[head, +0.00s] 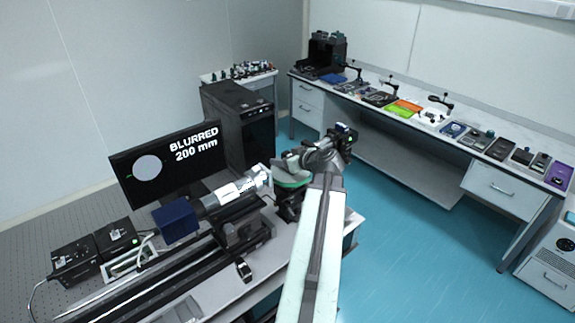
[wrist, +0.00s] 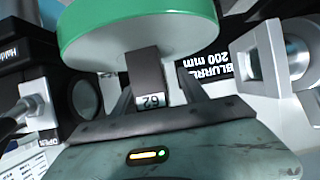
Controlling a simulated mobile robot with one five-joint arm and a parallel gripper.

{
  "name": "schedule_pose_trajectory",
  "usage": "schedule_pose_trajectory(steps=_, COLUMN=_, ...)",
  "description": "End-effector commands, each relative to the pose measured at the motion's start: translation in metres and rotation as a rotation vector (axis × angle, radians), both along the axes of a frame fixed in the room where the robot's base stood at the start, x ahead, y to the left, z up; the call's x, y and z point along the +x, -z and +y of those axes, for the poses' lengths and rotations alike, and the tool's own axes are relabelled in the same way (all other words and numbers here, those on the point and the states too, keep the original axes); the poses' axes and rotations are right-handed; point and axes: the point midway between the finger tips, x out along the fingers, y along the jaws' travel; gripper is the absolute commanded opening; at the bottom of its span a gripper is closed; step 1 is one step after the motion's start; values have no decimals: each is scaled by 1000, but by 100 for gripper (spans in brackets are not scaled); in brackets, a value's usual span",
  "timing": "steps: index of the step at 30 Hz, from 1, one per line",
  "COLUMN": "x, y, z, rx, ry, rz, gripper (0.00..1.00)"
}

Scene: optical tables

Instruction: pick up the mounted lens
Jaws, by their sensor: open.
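The mounted lens, a round piece with a green rim (wrist: 140,30) and a pale underside, fills the upper part of the wrist view. A dark stem (wrist: 146,68) with a "62" label runs from it toward my gripper (wrist: 158,92). My gripper is open, with one dark finger on each side of the stem. I cannot tell whether either finger touches it. In the head view, a green patch (head: 291,184) shows at the end of my arm beside the optical rail; the fingers are hard to make out there.
A silver and white tube with a blue box (head: 178,221) lies along the rail to the left. A monitor (head: 165,163) reading "BLURRED 200 mm" stands behind. A silver-rimmed optic (wrist: 284,57) is close on the right in the wrist view. Blue floor (head: 405,235) is clear to the right.

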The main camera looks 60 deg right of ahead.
Motion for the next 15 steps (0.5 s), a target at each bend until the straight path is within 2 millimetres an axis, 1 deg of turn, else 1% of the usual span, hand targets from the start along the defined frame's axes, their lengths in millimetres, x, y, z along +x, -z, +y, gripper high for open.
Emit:
schedule_pose_trajectory(steps=1, x=-2, y=-1, z=-1, rx=0, ry=4, rz=0, gripper=51)
schedule_pose_trajectory(steps=2, x=-4, y=-1, z=-2, rx=0, ry=5, rz=0, gripper=43)
schedule_pose_trajectory(steps=3, x=-5, y=-1, z=-3, rx=0, ry=8, rz=0, gripper=32)
schedule_pose_trajectory(steps=5, x=-7, y=-1, z=-4, rx=0, ry=11, rz=0, gripper=15)
schedule_pose_trajectory(steps=6, x=-7, y=0, z=-5, rx=0, ry=12, rz=0, gripper=4)
schedule_pose_trajectory(steps=7, x=-8, y=-1, z=-5, rx=-1, ry=13, rz=0, gripper=0)
schedule_pose_trajectory(steps=15, x=-10, y=-1, z=-7, rx=-1, ry=16, rz=1, gripper=0)
